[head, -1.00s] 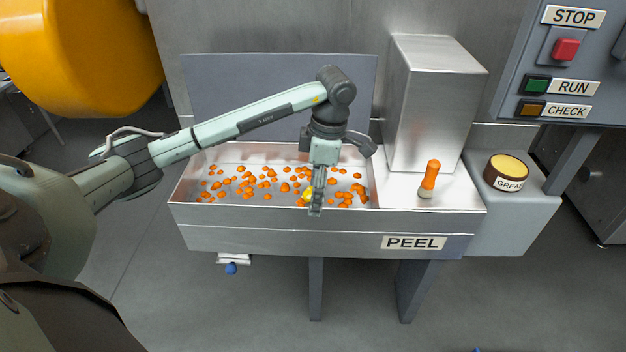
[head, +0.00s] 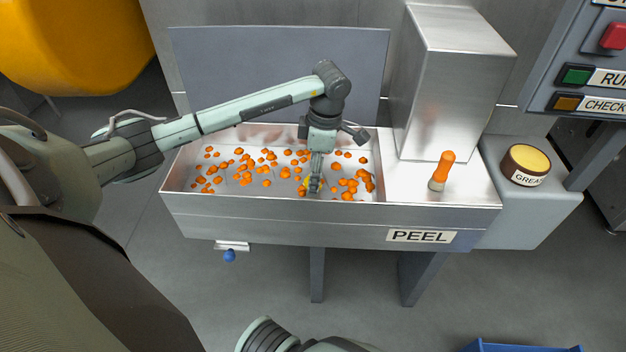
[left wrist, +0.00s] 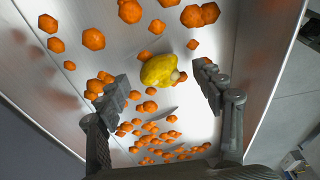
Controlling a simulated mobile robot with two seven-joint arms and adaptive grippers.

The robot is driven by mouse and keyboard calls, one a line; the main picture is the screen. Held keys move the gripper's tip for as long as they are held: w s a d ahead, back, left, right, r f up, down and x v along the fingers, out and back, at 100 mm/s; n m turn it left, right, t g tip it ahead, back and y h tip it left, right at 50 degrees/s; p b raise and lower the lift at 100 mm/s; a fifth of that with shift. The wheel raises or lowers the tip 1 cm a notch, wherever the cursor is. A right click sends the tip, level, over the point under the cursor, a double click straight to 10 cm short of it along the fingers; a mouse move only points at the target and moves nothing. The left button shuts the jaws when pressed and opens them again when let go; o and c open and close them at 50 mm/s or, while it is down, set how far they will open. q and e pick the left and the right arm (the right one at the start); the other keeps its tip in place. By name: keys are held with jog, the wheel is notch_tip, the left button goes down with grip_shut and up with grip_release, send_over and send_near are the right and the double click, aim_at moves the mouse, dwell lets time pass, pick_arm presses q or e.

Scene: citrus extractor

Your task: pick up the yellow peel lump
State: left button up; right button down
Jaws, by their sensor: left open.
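The yellow peel lump (left wrist: 158,70) lies in the metal peel tray (head: 330,212) among small orange pieces. In the left wrist view it sits between and a little beyond my open fingers, with a pale nub on its right side. In the head view only a bit of yellow (head: 304,186) shows beside my left gripper (head: 315,187), which hides the rest. My left gripper, also in the left wrist view (left wrist: 162,88), is open, points down into the tray and holds nothing. My right gripper is not in view.
Several orange pieces (head: 240,168) are scattered over the tray floor. Tray walls surround them. To the right stand a metal box (head: 450,90), an orange-handled tool (head: 442,170) and a grease tin (head: 526,165). A blue crate (head: 520,347) shows at the bottom edge.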

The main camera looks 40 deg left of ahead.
pick_arm(q)
jog(key=shift+a+f, duration=0.1)
jog(key=shift+f, duration=0.45)
jog(key=c, duration=1)
jog(key=shift+r, duration=0.1)
